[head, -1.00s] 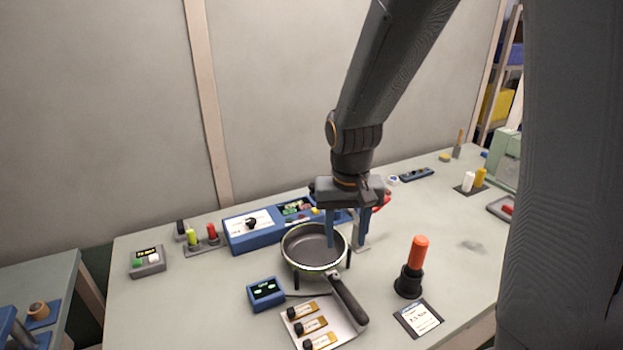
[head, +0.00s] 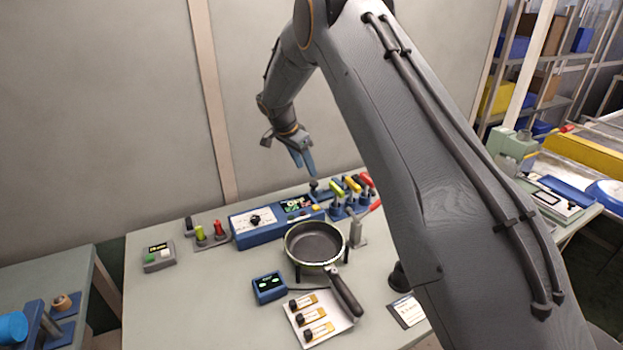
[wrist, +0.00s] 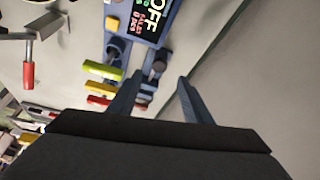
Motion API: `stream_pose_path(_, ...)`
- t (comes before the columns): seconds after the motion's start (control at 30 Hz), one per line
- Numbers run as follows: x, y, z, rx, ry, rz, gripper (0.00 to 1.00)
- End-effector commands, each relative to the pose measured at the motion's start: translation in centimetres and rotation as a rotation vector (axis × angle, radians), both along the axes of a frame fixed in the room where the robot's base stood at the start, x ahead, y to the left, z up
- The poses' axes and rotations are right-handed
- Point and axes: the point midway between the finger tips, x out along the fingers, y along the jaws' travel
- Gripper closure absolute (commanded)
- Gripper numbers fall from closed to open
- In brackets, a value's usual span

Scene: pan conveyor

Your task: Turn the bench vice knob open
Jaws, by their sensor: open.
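I cannot tell for certain which part is the bench vice knob. A blue unit (head: 275,234) at the back of the bench carries a black knob (head: 256,219) on a white panel. Right of it, small blue stands (head: 338,209) hold green, yellow and red handles, with a dark round-topped knob (head: 313,184) at their left end. My gripper (head: 305,172) is open and empty, in the air above and behind that knob. In the wrist view its two blue fingers (wrist: 160,76) are apart, with a dark cylindrical part (wrist: 158,66) showing between and beyond the tips.
A pan (head: 315,243) stands in front of the blue unit, with a red-handled clamp (head: 357,232) at its right. My arm covers the bench's right side.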

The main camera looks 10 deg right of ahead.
Motion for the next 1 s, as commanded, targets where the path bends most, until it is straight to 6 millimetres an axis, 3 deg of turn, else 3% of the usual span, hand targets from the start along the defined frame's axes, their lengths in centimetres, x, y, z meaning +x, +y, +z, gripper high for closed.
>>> stream_pose_path(0.53,1.1,-2.3,-6.1,0.000,0.002,0.000,0.55)
stream_pose_path(0.93,1.3,-2.6,-6.8,0.001,0.001,0.001,0.55)
stream_pose_path(1.0,1.3,-2.6,-6.8,0.001,0.001,0.001,0.63)
